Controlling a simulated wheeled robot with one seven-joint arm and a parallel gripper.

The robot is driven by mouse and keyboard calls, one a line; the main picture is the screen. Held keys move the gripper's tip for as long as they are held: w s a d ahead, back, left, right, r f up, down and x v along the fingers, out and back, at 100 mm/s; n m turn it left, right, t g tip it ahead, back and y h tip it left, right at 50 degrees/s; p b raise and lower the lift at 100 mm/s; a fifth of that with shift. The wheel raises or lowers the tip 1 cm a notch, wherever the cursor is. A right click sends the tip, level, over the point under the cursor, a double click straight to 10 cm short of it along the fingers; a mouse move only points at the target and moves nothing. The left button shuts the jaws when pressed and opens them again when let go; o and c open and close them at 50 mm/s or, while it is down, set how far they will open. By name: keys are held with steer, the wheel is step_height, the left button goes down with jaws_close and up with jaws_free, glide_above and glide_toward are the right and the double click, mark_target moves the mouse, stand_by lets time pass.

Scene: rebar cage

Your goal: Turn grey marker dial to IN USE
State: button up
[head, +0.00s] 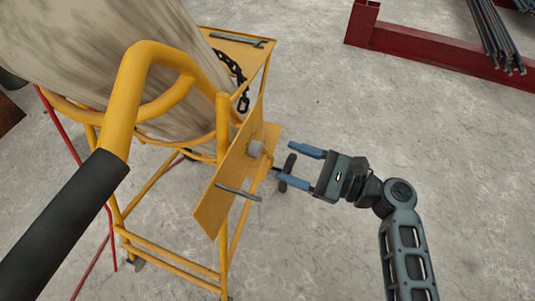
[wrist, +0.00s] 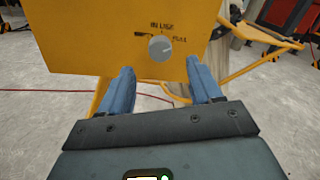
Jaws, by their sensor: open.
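The grey marker dial (wrist: 160,49) is a round knob on a yellow panel (wrist: 90,50) in the wrist view. IN USE is printed above it and FULL to its upper right. A dark label to its upper left is too small to read. Which label the dial points at is unclear. In the wrist view my fingers (wrist: 162,80) lie below the dial, one to each side.
The panel hangs on a yellow tube cart (head: 175,280) holding a large pale cylinder (head: 80,40). A grey rod (head: 238,192) sticks out below the dial. A dark bar (head: 288,168) shows near my fingers. A chain (head: 238,80) hangs behind.

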mark_target(260, 152)
steer(key=shift+x, duration=3.2)
steer(key=shift+c, duration=0.5)
steer(key=c, duration=0.9)
steer(key=shift+c, duration=0.2)
steer(key=shift+b, duration=0.4)
steer(key=n+b, duration=0.1)
steer(key=n, duration=0.1)
steer(key=n+b, duration=0.1)
steer(key=n, duration=0.1)
steer(key=n+b, duration=0.1)
steer(key=b, duration=0.1)
steer(key=shift+f+n, duration=0.3)
steer(key=shift+n, duration=0.1)
steer(key=n+b, duration=0.2)
steer(key=n, duration=0.1)
steer(key=shift+y+b, duration=0.3)
steer(key=shift+b, duration=0.05)
steer(key=shift+n+b, duration=1.1)
steer(key=shift+n, duration=0.5)
steer(key=shift+r, duration=0.1)
